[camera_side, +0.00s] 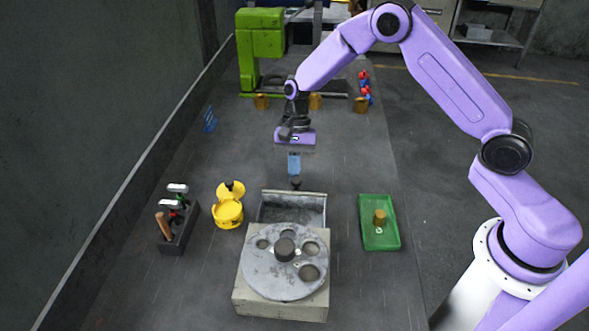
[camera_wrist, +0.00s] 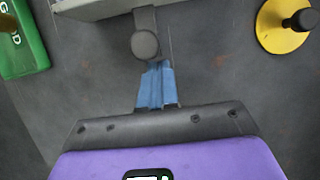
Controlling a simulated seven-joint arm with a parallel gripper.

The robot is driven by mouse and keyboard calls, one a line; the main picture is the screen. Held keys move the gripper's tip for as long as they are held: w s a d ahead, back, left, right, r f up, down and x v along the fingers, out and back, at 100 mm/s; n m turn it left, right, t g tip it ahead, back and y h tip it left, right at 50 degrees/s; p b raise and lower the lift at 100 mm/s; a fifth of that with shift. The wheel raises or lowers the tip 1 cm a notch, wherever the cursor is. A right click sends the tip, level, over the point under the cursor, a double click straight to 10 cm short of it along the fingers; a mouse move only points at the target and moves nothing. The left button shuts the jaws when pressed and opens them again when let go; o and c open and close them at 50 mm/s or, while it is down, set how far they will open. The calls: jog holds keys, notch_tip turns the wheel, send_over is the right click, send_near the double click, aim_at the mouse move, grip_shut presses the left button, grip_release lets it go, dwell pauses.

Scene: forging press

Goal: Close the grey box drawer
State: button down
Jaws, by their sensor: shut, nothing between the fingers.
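The grey box (camera_side: 255,298) stands at the front middle of the table with a round disk on top. Its drawer (camera_side: 278,213) is pulled open on the far side, and its interior shows. A dark round knob on a stem (camera_side: 295,183) sticks out from the drawer front. In the wrist view, the drawer front (camera_wrist: 95,9) is at the top edge and the knob (camera_wrist: 145,43) hangs below it. My gripper (camera_side: 294,172) is shut and empty, its blue fingers just beyond the knob. In the wrist view the fingertips (camera_wrist: 157,66) are right by the knob; touching or not is unclear.
A yellow lidded pot (camera_side: 229,213) and a tool holder (camera_side: 178,236) stand left of the box. A green tray (camera_side: 369,238) with a brass cylinder is on the right. A green press (camera_side: 259,45) stands at the back. The table behind the drawer is mostly clear.

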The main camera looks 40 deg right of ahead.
aim_at(289, 221)
jog(key=s+a, duration=0.8)
